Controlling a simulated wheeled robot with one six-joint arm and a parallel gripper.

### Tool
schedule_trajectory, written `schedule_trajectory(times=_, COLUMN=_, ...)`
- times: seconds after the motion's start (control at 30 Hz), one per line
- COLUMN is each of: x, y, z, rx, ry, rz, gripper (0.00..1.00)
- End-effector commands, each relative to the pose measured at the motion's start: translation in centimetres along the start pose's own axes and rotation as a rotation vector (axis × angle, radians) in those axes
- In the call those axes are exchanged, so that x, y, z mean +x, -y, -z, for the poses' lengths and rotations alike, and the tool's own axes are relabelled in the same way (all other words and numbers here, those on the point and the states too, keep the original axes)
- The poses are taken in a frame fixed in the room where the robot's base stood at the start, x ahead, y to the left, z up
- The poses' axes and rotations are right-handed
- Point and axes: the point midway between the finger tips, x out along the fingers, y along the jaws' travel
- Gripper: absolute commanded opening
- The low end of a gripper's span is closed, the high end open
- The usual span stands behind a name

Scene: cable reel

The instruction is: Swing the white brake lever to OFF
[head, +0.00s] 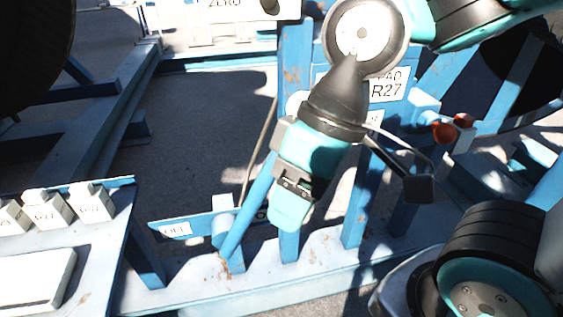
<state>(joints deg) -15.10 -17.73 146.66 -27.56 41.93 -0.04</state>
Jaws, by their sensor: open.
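My gripper (291,212) points down at the middle of the head view, above the blue frame's lower beam. It is open, and nothing shows between its fingers. A slanted blue bar (243,222) rises from the beam and passes behind my gripper. A white rounded end (296,102), in line with this bar, shows beside my wrist; it looks like the lever's knob, but the join is hidden. A blue plate with a white OFF label (176,230) lies left of the bar's foot. Part of another label shows right of the bar, mostly covered by my gripper.
A bench (95,262) with several white labelled blocks (48,212) stands at the lower left. Blue uprights and an R27 sign (388,91) stand behind my arm. Orange-red knobs (444,132) are at the right. Open ground lies at the upper left centre.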

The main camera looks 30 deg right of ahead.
Motion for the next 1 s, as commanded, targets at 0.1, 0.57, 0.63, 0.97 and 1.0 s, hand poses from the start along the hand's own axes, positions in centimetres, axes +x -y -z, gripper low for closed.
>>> schedule_trajectory(times=0.1, x=-0.7, y=-0.7, z=0.9, rx=0.018, ry=-0.01, rz=0.003, gripper=0.22)
schedule_trajectory(times=0.57, x=-8.7, y=-18.3, z=6.9, rx=0.269, ry=-0.235, rz=0.047, gripper=0.0)
schedule_trajectory(times=0.63, x=-10.1, y=-21.8, z=6.3, rx=0.308, ry=-0.287, rz=0.044, gripper=0.0)
schedule_trajectory(times=0.97, x=-13.6, y=-32.5, z=1.0, rx=0.43, ry=-0.469, rz=0.008, gripper=0.0)
schedule_trajectory(times=1.0, x=-13.8, y=-33.0, z=0.6, rx=0.435, ry=-0.479, rz=0.004, gripper=0.0)
